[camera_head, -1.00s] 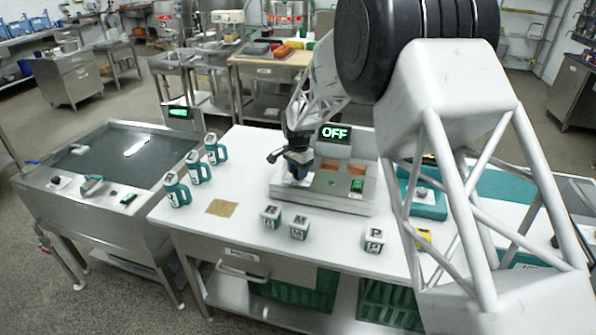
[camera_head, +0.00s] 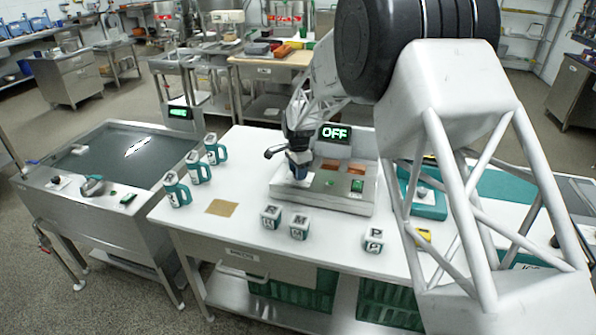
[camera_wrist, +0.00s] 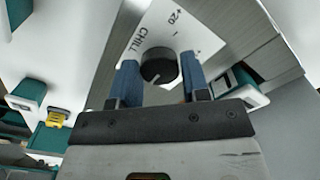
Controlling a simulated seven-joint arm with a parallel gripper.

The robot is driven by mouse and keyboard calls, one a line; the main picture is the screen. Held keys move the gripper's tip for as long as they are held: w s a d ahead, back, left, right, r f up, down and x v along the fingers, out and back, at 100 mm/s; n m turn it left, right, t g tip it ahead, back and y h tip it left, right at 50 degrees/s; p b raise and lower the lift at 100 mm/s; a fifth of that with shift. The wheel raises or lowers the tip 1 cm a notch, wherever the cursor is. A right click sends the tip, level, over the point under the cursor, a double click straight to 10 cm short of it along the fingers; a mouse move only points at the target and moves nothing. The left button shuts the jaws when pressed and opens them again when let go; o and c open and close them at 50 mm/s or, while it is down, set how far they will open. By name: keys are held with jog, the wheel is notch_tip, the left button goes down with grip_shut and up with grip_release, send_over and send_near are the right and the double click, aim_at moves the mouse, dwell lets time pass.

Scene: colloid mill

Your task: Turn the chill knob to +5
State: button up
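The black round chill knob (camera_wrist: 158,66) sits on a white plate (camera_wrist: 186,36) marked "CHILL" and "+20". Its white pointer line points down and slightly left in the wrist view, away from the "+20". My gripper (camera_wrist: 160,70) has one blue finger on each side of the knob, with narrow gaps showing, so it looks open around it. In the head view my gripper (camera_head: 298,172) is low over the left end of the steel control unit (camera_head: 330,202) and hides the knob. The +5 mark is not visible.
The unit has a display reading "OFF" (camera_head: 335,133) and a green switch (camera_head: 357,185). Lettered white-and-teal blocks (camera_head: 299,228) stand in front of it, and teal-handled mugs (camera_head: 198,168) stand to the left. A tan mat (camera_head: 221,207) lies between them.

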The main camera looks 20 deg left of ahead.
jog(key=o, duration=0.4)
jog(key=shift+c, duration=0.2)
jog(key=shift+r, duration=0.1)
jog(key=shift+r, duration=3.8)
jog(key=shift+d+r, duration=0.1)
